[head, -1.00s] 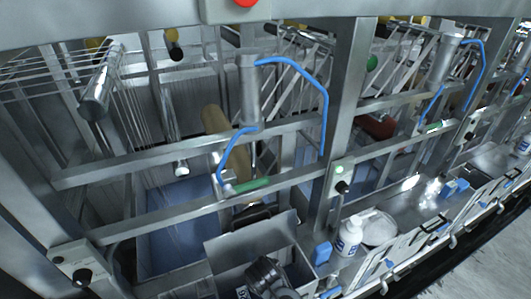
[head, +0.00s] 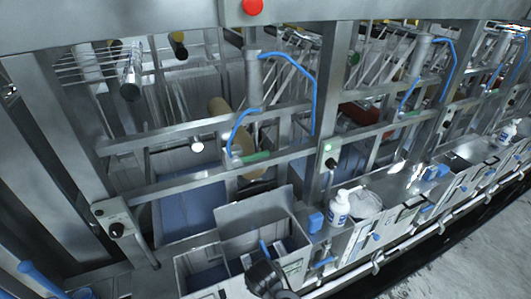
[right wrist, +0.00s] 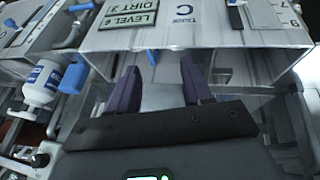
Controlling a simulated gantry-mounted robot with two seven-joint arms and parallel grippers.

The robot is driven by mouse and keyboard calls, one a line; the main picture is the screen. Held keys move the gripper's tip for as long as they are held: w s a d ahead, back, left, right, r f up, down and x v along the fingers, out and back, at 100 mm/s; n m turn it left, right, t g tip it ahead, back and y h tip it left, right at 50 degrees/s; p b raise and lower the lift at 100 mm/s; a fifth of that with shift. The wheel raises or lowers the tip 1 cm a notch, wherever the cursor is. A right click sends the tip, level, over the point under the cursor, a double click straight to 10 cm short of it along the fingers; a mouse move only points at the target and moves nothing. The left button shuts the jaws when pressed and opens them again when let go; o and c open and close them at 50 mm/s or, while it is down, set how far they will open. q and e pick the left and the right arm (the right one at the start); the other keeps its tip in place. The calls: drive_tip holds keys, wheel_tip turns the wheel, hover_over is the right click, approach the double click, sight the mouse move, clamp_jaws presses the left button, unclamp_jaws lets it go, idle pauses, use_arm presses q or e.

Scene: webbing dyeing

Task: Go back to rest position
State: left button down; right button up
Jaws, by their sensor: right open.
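My right gripper (right wrist: 163,88) shows in the right wrist view with its two dark purple fingers spread apart and nothing between them. It faces a grey metal tank (right wrist: 205,40) marked with a letter C, and I cannot tell if the fingers touch anything. In the head view a dark part of my right arm (head: 265,278) shows at the bottom edge, in front of the open metal box. My left gripper is not in either view.
An open metal box (head: 250,212) stands at the bottom middle of the head view. A white pump bottle (head: 339,209) stands right of it, and also shows in the right wrist view (right wrist: 41,83). Metal frame posts (head: 331,100) and blue hoses (head: 314,95) rise behind. Grey floor is at lower right.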

drive_tip(key=s+d+f+m+g+b, duration=0.1)
drive_tip(key=s+d+f+g+b, duration=0.25)
drive_tip(key=s+f, duration=1.3)
drive_tip(key=s+d+f+m+b, duration=0.2)
drive_tip(key=s+d+f+b, duration=0.3)
drive_tip(key=s+d, duration=0.55)
use_arm(q)
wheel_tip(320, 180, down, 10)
drive_tip(key=b, duration=0.1)
use_arm(e)
drive_tip(key=d+r+t, duration=0.2)
drive_tip(key=d+r, duration=0.7)
drive_tip(key=r, duration=0.3)
use_arm(q)
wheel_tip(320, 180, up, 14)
drive_tip(key=p, duration=1.4)
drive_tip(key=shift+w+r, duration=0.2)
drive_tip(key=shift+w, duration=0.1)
use_arm(e)
wheel_tip(320, 180, up, 15)
drive_tip(key=shift+s+a, duration=0.3)
drive_tip(key=shift+a, duration=0.05)
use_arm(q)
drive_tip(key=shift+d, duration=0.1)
